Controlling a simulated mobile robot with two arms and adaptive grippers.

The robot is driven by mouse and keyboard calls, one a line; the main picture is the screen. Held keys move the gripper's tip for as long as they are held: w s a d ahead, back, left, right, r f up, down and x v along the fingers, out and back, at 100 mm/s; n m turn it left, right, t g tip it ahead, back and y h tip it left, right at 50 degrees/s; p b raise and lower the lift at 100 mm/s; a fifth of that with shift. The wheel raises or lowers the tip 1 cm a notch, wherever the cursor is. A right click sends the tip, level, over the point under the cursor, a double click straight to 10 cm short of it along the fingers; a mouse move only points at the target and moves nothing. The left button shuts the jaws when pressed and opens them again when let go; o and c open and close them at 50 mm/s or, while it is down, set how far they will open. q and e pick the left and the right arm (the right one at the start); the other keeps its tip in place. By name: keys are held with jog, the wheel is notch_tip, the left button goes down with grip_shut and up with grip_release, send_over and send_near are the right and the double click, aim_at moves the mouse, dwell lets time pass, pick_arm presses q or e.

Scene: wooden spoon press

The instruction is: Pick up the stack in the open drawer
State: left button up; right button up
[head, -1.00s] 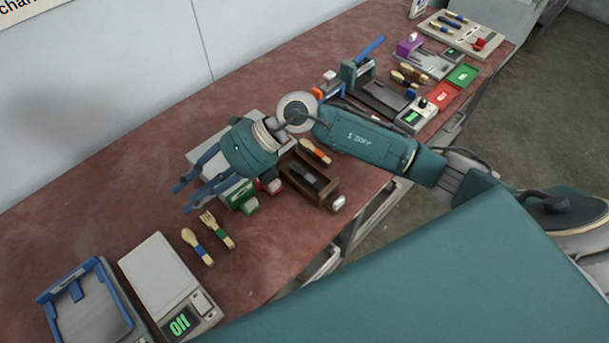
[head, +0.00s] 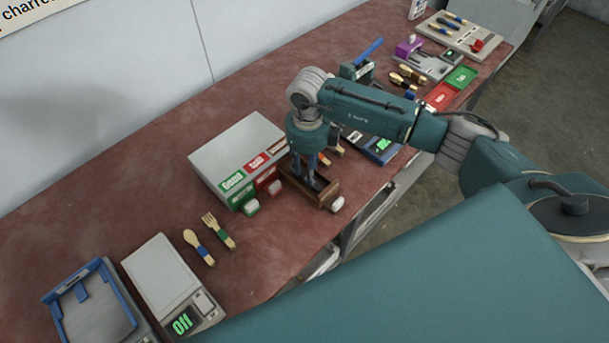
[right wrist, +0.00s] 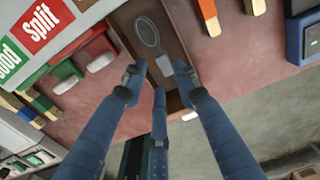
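The open drawer (head: 326,195) is a brown wooden tray with a white knob, pulled out from the grey cabinet (head: 236,150). In the right wrist view, a grey spoon-shaped stack (right wrist: 149,32) lies in the drawer (right wrist: 183,42); how many pieces it has I cannot tell. My right gripper (head: 317,171) points down over the drawer. In the right wrist view its blue fingers (right wrist: 158,80) are apart, around the near end of the stack, with nothing visibly gripped. In the head view the gripper mostly hides the stack. My left gripper is not in view.
A spoon (head: 199,247) and a fork (head: 219,231) lie left of the cabinet, near a scale (head: 160,275). Other wooden-handled utensils and devices stand to the right.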

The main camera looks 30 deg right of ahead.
notch_tip(320, 180, down, 4)
jog(key=shift+s+f+p, duration=0.1)
jog(key=shift+f+p, duration=0.1)
jog(key=shift+p, duration=0.9)
jog(key=shift+d+f, duration=0.1)
jog(key=shift+f, duration=0.15)
jog(key=c, duration=0.7)
jog(key=shift+r, duration=0.1)
